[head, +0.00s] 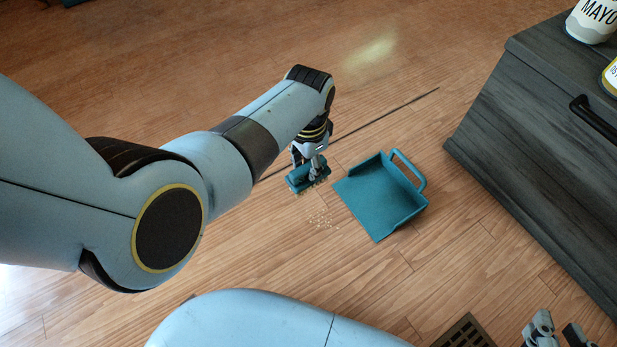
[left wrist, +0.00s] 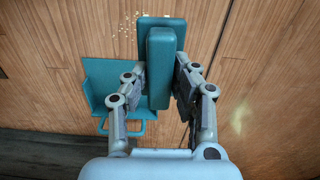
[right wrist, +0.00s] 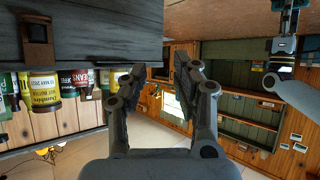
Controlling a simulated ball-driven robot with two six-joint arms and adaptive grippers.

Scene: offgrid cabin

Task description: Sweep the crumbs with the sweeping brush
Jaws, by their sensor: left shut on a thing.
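My left gripper (head: 316,162) is shut on the teal sweeping brush (head: 300,180) just above or on the wooden floor; I cannot tell whether the bristles touch. The left wrist view shows the brush (left wrist: 160,65) between the fingers of the left gripper (left wrist: 160,85). The pale crumbs (head: 322,220) lie scattered on the floor below the brush in the head view; they also show in the left wrist view (left wrist: 128,20). The teal dustpan (head: 375,200) lies right of the brush, its handle toward the upper right. My right gripper (right wrist: 157,75) is open and empty, away from the crumbs.
A dark grey cabinet (head: 520,130) stands at the right with a mayo can (head: 592,18) on top. A floor vent (head: 465,332) is at the bottom right. A dark seam or thin strip (head: 385,115) runs behind the brush. The floor beyond the brush is clear.

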